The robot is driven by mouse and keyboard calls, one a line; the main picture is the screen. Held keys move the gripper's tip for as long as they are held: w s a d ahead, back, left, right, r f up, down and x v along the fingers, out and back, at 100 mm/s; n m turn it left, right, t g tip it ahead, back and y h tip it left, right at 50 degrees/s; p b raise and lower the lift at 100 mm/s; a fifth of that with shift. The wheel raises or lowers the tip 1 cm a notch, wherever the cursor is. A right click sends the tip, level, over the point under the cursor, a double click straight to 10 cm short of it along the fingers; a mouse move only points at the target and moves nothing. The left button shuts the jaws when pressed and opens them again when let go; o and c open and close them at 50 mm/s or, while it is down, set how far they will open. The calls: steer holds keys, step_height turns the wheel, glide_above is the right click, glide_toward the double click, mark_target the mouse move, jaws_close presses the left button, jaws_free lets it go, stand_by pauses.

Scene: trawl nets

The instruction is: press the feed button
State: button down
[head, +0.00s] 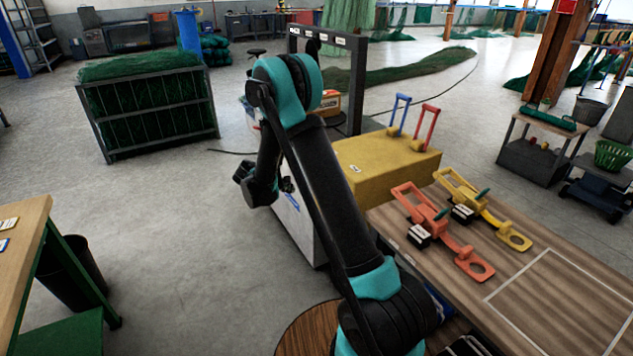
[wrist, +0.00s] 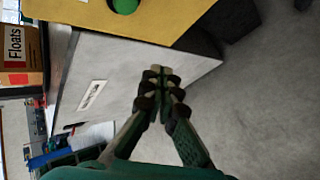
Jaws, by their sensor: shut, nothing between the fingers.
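A round green button (wrist: 124,4) shows at the top edge of the wrist view, on the yellow top (wrist: 90,14) of a machine with a pale grey side (wrist: 110,68). The yellow top (head: 382,158) also shows in the head view; I cannot make out the green button there, and my arm covers part of the machine. My gripper (wrist: 160,72) is shut and empty, its fingertips in front of the grey side and below the button in the wrist view. In the head view my gripper (head: 287,185) is small and dark, at the machine's left side.
A blue lever (head: 400,113) and a red lever (head: 427,127) stand on the machine's far part. A wooden table (head: 540,285) with an orange tool (head: 435,225) and a yellow tool (head: 475,200) is at the right. A "Floats" box (wrist: 20,55) stands nearby.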

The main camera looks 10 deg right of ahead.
steer(key=shift+d, duration=0.1)
steer(key=w+d, duration=0.2)
steer(key=d, duration=0.6)
steer(key=shift+w+d, duration=0.15)
steer(key=shift+w, duration=0.2)
steer(key=shift+d, duration=0.1)
stand_by(1.2)
steer(key=shift+w+d, duration=0.15)
steer(key=shift+d, duration=0.15)
steer(key=shift+w+d, duration=0.15)
steer(key=shift+d, duration=0.35)
stand_by(0.8)
steer(key=shift+a, duration=0.15)
steer(key=shift+s+a, duration=0.3)
steer(key=shift+a, duration=0.45)
steer(key=shift+a, duration=0.15)
steer(key=shift+s+a, duration=0.25)
steer(key=shift+a, duration=0.5)
steer(key=shift+s+a, duration=0.25)
steer(key=shift+a, duration=0.5)
steer(key=shift+s+a, duration=0.25)
steer(key=shift+a, duration=0.5)
